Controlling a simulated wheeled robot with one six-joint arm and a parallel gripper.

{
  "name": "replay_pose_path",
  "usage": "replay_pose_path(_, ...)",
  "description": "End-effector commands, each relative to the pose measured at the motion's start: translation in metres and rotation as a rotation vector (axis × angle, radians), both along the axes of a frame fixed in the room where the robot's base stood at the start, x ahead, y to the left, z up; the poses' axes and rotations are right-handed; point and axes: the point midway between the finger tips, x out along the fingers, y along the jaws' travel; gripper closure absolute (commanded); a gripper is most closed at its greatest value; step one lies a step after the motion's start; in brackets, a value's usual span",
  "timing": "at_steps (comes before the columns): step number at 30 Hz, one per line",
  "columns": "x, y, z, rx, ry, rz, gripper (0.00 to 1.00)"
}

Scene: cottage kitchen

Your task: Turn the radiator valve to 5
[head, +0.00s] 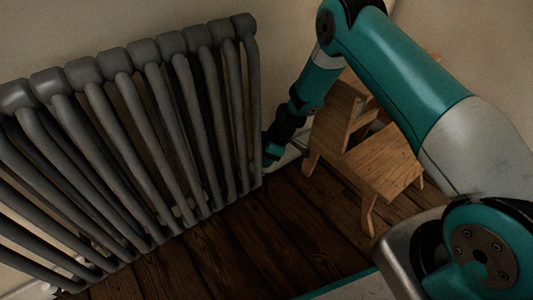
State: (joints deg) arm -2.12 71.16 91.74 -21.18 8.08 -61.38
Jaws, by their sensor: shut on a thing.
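The grey column radiator (130,130) stands along the wall on the left. My arm reaches down past its right end, and my gripper (269,162) is low beside the radiator's last column, close to the floor. The gripper is small and dark in this view, and its fingers are hard to make out. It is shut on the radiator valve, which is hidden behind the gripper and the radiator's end. The valve's numbers and setting cannot be read.
A wooden step stool (375,160) stands just right of my gripper, close to my forearm. The dark plank floor (260,240) is clear in front of the radiator. A small white fitting (48,288) shows at the radiator's lower left. The wall is close behind.

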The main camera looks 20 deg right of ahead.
Motion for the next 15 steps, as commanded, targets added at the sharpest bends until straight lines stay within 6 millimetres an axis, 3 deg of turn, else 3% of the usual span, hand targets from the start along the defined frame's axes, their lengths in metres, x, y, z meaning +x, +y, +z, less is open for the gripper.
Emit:
replay_pose_path(12,-0.001,0.0003,-0.0002,0.0,0.004,-0.006,0.8)
replay_pose_path(13,-0.0009,0.0004,-0.0002,0.0,0.004,-0.006,0.52)
replay_pose_path(15,-0.0008,0.0003,-0.0002,0.0,0.003,-0.006,0.36)
